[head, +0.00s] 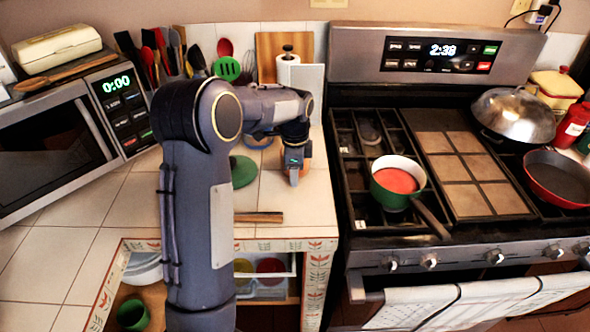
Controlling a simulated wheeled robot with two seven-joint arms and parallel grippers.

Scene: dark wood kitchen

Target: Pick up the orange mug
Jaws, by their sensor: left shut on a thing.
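My left arm reaches across the tiled counter. Its gripper (293,173) points down at the back of the counter, just left of the stove. It is shut on the orange mug (304,168), which shows only as a small orange patch around the fingers. The gripper and wrist hide most of the mug, so I cannot tell whether it touches the counter. My right gripper is not in view.
A green round item (243,171) lies left of the gripper, partly behind my arm. A wooden-handled item (260,217) lies nearer the front edge. The stove (440,228) holds a green pot (397,182). A microwave (62,140) stands left.

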